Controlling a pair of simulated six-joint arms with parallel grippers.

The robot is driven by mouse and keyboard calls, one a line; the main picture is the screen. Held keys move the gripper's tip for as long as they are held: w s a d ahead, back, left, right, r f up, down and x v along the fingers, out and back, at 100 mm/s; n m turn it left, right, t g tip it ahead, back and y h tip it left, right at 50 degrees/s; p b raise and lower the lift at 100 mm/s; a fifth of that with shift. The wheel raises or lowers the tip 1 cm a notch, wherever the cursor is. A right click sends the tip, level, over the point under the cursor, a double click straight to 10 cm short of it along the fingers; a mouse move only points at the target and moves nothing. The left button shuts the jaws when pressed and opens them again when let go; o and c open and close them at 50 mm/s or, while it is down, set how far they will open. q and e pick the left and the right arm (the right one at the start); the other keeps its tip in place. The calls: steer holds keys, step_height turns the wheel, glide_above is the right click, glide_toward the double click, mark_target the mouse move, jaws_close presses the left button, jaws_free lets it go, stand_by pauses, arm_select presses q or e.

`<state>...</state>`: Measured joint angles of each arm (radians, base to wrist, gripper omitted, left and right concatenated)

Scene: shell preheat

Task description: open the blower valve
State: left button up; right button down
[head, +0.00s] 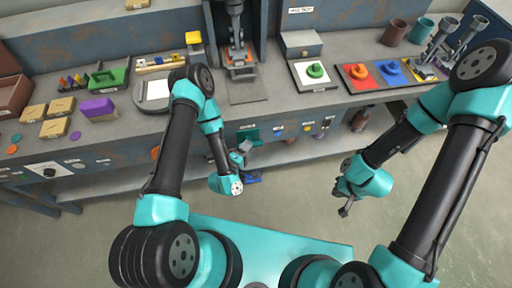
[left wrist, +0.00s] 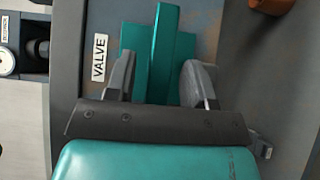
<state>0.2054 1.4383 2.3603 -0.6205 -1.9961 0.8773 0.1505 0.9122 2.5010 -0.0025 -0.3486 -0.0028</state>
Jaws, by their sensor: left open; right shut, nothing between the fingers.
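The teal blower valve handle (head: 248,133) is on the front face of the bench, below the worktop. In the left wrist view the teal valve handle (left wrist: 165,42) stands out beside a white label reading VALVE (left wrist: 98,60). My left gripper (head: 241,155) is at the bench front, close to the handle. In the left wrist view its open fingers (left wrist: 158,85) are on either side of the teal piece, with visible gaps. I cannot tell how deep the handle sits between them. My right gripper (head: 345,208) is shut and empty, over the floor away from the bench.
The worktop holds a red mat (head: 348,82), a blue mat (head: 381,64), a white mat (head: 302,84) and a purple block (head: 98,108). Small knobs (head: 307,127) line the bench front right of the valve. The floor (head: 300,215) between my arms is clear.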

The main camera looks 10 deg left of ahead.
arm_select(q)
steer(key=shift+w+d, duration=0.1)
steer(key=shift+w, duration=0.2)
steer(key=shift+c, duration=0.4)
jaws_close()
